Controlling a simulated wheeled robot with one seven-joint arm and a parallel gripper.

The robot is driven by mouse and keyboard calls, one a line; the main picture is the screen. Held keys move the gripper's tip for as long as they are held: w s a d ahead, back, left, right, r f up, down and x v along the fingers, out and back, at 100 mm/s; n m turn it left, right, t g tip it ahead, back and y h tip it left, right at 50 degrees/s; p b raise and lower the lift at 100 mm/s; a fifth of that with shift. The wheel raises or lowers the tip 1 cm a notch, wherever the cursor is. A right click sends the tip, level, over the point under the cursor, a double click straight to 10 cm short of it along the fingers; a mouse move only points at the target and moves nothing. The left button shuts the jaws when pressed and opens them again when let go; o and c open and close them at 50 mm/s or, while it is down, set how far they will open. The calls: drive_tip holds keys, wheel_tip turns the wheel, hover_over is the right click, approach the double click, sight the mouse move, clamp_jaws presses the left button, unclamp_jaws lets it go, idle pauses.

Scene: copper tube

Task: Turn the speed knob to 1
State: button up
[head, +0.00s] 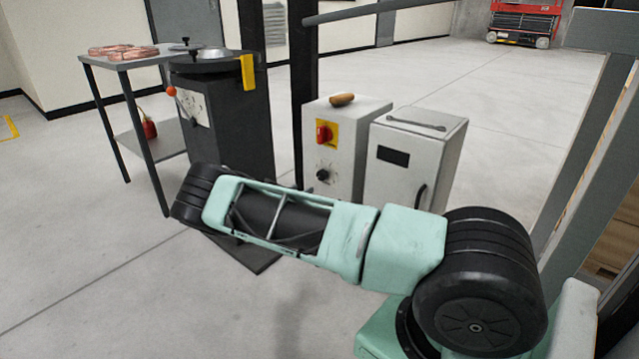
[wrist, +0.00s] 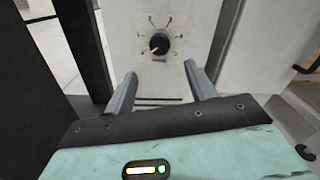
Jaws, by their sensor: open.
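The black speed knob (wrist: 159,44) sits on the front of a light grey control box, inside a ring of dial marks. Its pale pointer is turned toward the lower left in the wrist view. The knob also shows in the head view (head: 322,175), below a red and yellow switch (head: 325,133). My gripper (wrist: 160,73) is open in the wrist view. Its two fingers point toward the panel, spread to either side below the knob, and hold nothing. In the head view my arm crosses in front and the gripper fingers cannot be made out.
The control box (head: 362,113) has a brown object (head: 342,99) on top. A second grey cabinet (head: 416,150) stands close at its right. A dark machine (head: 228,125) with an orange-ended lever and a table (head: 120,60) stand at the left. Open floor lies behind.

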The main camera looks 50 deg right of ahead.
sight(320, 178)
drive_tip(key=d+b, duration=0.1)
drive_tip(key=d, duration=0.2)
drive_tip(key=d+b, duration=0.1)
drive_tip(key=d, duration=0.3)
drive_tip(key=d+b, duration=0.1)
drive_tip(key=d, duration=0.2)
drive_tip(key=shift+w+d, duration=0.35)
drive_tip(key=shift+w, duration=0.05)
drive_tip(key=c, duration=1)
